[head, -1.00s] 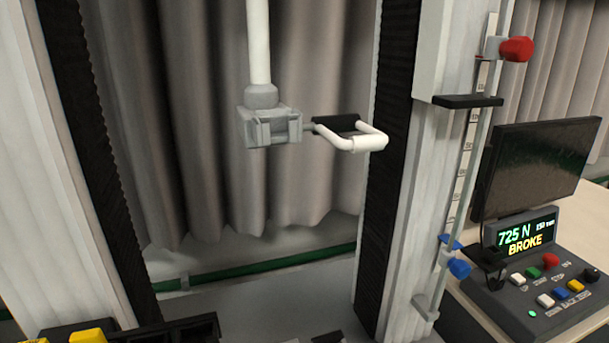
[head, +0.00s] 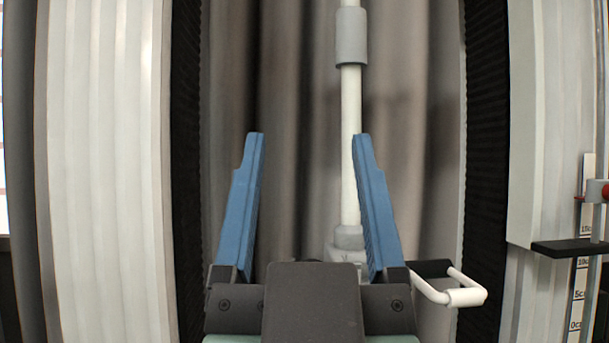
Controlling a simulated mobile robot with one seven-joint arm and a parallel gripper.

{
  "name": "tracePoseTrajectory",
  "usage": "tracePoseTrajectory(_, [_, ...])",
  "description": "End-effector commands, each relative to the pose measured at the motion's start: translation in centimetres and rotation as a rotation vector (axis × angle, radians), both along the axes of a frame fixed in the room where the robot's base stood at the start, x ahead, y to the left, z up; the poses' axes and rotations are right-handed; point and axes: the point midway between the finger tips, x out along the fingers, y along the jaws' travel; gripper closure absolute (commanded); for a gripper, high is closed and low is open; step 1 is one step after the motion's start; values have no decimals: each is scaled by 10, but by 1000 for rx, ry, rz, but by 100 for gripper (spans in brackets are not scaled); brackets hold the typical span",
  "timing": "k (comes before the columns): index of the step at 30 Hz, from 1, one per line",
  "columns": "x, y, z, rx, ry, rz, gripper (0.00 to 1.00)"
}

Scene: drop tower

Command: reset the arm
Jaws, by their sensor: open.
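My gripper (head: 308,140) is in the head view, its two blue fingers pointing up and spread wide apart. Nothing is between the fingers. Behind it hangs a white vertical rod (head: 351,130) with a grey collar (head: 351,36). The right finger overlaps part of the rod in the picture; I cannot tell that they touch.
A pale ribbed column (head: 105,150) stands on the left, and another column (head: 535,120) on the right, both with dark inner strips. A black stop plate (head: 566,248), a ruler scale (head: 580,290) and a red knob (head: 605,191) are at the right. A grey-brown curtain (head: 415,110) hangs behind.

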Motion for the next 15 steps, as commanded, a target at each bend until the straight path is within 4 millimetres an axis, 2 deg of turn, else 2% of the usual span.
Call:
tracePoseTrajectory(3, [-10, 4, 9, -8, -41, 2, 26])
tracePoseTrajectory(11, [-10, 4, 9, -8, -38, 2, 26])
tracePoseTrajectory(15, [-9, 4, 20, -8, -37, 2, 26])
